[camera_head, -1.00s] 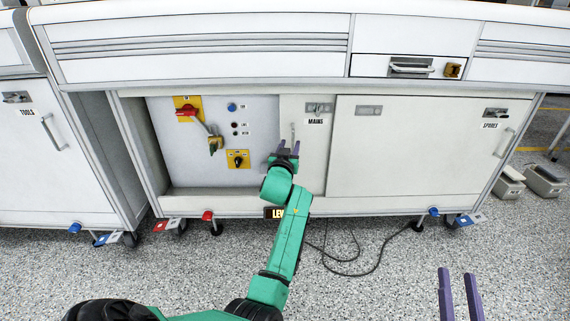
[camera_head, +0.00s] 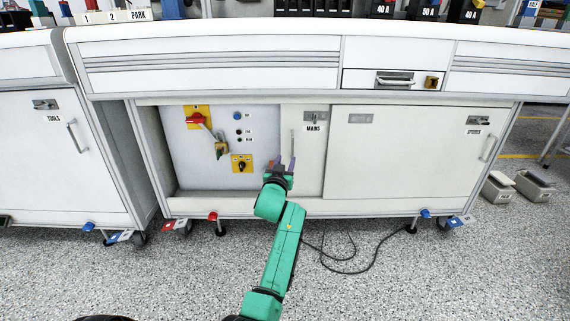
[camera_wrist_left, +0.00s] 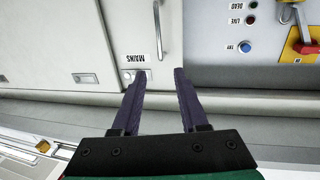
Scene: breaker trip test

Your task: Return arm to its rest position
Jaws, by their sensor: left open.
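My left gripper (camera_head: 281,163) is open and empty in front of the cabinet, at the left edge of the MAINS door. Its green arm comes up from the bottom of the head view. In the left wrist view, the two purple fingers (camera_wrist_left: 157,75) are spread apart with nothing between them. The MAINS door (camera_head: 310,155) and its handle (camera_wrist_left: 160,16) lie beyond the fingertips. I cannot tell from the views whether a finger touches the door. My right gripper does not show now.
The open bay holds a grey panel (camera_head: 215,172) with a red rotary handle (camera_head: 195,119), a black selector on yellow (camera_head: 242,163) and a blue button (camera_head: 237,115). A black cable (camera_head: 345,270) lies on the floor. Grey bins (camera_head: 535,186) stand at right.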

